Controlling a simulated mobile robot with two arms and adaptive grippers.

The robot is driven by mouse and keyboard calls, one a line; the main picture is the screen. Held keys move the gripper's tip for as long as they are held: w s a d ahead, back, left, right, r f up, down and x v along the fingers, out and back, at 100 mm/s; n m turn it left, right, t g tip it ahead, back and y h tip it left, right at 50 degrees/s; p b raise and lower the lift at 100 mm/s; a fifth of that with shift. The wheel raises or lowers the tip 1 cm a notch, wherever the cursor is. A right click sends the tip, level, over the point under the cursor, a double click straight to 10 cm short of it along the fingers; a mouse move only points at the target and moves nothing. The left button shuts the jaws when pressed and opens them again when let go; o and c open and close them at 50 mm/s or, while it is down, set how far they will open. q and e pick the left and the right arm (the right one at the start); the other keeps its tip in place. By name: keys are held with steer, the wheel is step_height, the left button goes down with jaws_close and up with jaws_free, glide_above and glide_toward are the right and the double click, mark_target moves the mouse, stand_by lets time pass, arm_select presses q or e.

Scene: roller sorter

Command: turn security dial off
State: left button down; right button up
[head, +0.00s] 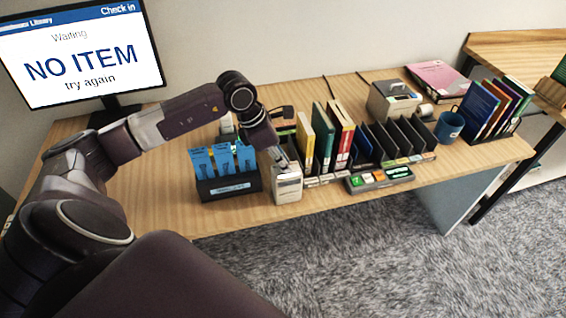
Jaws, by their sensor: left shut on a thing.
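A small pale box-shaped unit (287,189) stands near the front edge of the wooden desk, just right of a black holder with blue cards. My left gripper (284,164) points down at the top of this unit, with its fingers shut on what seems to be the security dial there. The fingers hide the dial, so I cannot tell which way it is turned. My right gripper is not in the view.
The black card holder (228,188) stands close on the left. Upright books (323,135) and black dividers (395,140) stand close on the right. A grey tray (381,180), a blue mug (449,126) and a monitor reading "NO ITEM" (78,55) are also on the desk (150,190).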

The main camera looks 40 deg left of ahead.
arm_select(q)
steer(key=n+y+b, duration=0.1)
steer(key=n+b, duration=0.1)
steer(key=n+y+b, duration=0.1)
steer(key=n, duration=0.2)
steer(key=shift+d+f+t+b, duration=0.1)
steer(key=shift+d+t+b, duration=0.05)
steer(key=shift+t+b, duration=0.25)
steer(key=shift+n+y+b, duration=0.6)
steer(key=shift+n+b, duration=0.4)
steer(key=shift+n, duration=0.8)
steer(key=shift+r+n, duration=0.2)
steer(key=shift+n, duration=0.1)
steer(key=c, duration=1.8)
jaws_free()
steer(key=shift+o, duration=0.2)
steer(key=v, duration=1.2)
steer(key=shift+d, duration=0.2)
